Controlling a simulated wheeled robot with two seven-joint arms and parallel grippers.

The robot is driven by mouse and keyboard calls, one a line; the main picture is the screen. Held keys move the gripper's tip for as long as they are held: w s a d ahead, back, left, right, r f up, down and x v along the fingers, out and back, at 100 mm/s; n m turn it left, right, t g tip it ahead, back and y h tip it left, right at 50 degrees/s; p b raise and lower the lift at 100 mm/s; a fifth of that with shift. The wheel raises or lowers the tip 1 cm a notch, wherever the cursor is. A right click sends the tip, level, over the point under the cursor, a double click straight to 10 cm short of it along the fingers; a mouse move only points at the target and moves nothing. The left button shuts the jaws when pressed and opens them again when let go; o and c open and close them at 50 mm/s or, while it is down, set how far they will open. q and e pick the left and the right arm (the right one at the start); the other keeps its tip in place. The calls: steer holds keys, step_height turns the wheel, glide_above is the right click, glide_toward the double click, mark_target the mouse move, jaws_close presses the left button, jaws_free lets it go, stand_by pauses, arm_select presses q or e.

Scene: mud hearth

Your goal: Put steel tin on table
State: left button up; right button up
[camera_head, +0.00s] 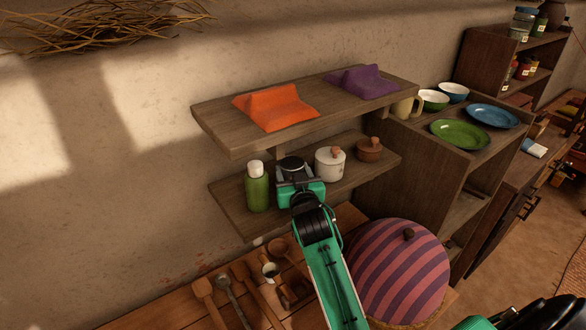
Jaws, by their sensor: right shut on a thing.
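The steel tin (292,162) stands on the lower wall shelf, between a green bottle and a white lidded pot. Only its dark round top shows clearly; my gripper hides most of its body. My right gripper (298,184) reaches up from below and is shut on the tin at the shelf. I cannot tell whether the tin is touching the shelf board. The wooden table (150,318) lies below the shelf, partly hidden by my arm. My left gripper is not in view.
The green bottle (257,190) and white pot (330,164) stand close on either side. An upper shelf (228,130) with folded cloths hangs above. Wooden utensils (207,293), a small cup (271,270) and a striped dome cover (405,270) crowd the table.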

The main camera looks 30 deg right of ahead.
steer(key=shift+f, duration=0.15)
steer(key=o, duration=1)
